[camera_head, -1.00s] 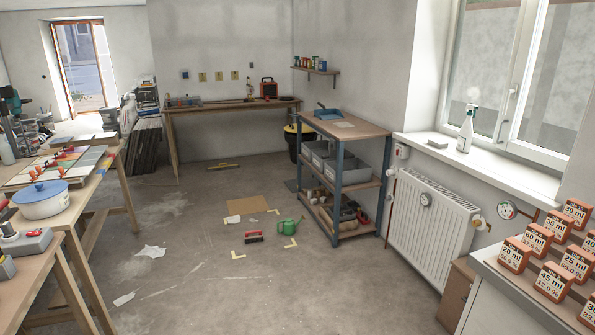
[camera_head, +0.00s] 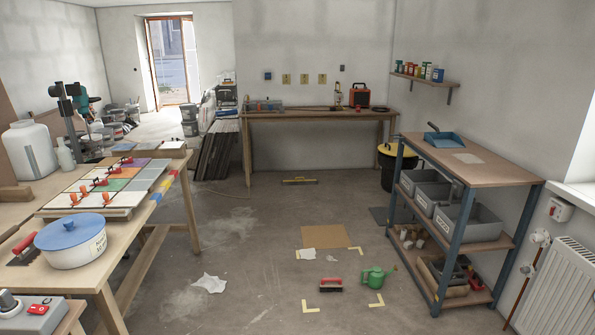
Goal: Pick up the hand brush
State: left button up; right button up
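Neither of my grippers is in view.
Yellow corner marks (camera_head: 312,308) and a cardboard sheet (camera_head: 325,237) lie around it. A blue-framed shelf cart (camera_head: 478,245) with a blue dustpan (camera_head: 446,138) on top stands right. A wooden worktable (camera_head: 112,268) stands left. The floor between them is mostly clear.

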aim_at(332, 284)
jog(key=i+j, duration=0.1)
jog(key=i, duration=1.65)
jog(key=l+z, duration=0.05)
jog(key=l, duration=0.05)
